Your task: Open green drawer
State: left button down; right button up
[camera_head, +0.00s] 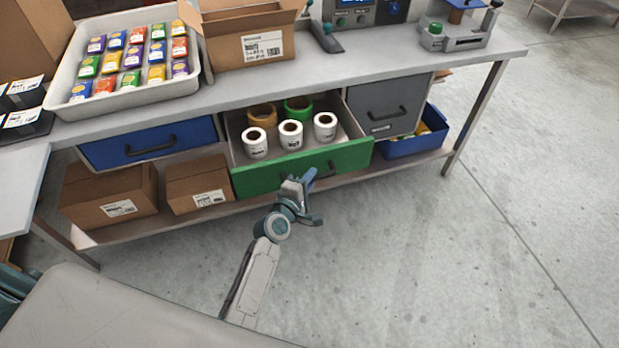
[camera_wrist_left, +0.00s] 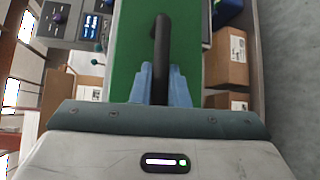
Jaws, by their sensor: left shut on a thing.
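My left gripper (camera_head: 302,180) is at the drawer front. In the left wrist view its blue fingers (camera_wrist_left: 160,80) are shut on the dark drawer handle (camera_wrist_left: 162,45). The handle is mostly hidden by the gripper in the head view. My right gripper is not in view.
A closed blue drawer (camera_head: 150,145) is to the left and a closed grey drawer (camera_head: 388,103) to the right. Cardboard boxes (camera_head: 110,190) and a blue bin (camera_head: 415,145) sit on the lower shelf. A tray of packets (camera_head: 70,112) stands on the bench.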

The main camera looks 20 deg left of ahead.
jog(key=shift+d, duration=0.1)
pick_arm(q)
jog(key=c, duration=1.4)
grip_release()
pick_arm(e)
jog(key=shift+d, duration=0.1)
